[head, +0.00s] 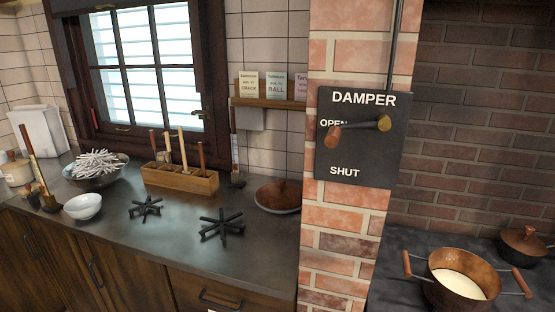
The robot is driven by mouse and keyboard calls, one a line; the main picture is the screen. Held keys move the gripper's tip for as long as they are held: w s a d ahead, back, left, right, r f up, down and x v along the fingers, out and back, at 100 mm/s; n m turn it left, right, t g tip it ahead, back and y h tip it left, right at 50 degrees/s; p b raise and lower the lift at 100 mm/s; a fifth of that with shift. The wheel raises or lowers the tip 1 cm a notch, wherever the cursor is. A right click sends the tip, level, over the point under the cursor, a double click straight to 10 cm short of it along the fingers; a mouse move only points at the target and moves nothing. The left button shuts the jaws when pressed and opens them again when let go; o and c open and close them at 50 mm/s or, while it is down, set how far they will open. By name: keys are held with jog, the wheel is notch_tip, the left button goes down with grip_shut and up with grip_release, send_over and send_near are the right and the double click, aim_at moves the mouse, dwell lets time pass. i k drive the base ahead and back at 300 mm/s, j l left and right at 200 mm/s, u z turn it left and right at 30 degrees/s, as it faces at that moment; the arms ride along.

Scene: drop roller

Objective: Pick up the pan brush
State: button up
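I cannot tell for sure which thing is the pan brush. A long-handled tool with a dark end (36,168) leans at the far left of the counter, beside a white bowl. Another long-handled tool with a dark end (235,150) stands upright against the tiled wall, right of the window. A wooden box (180,181) between them holds several wooden-handled tools, their lower ends hidden inside it. My gripper is not in view.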

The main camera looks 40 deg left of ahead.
aim_at(200, 143)
jog(key=u, duration=1.95)
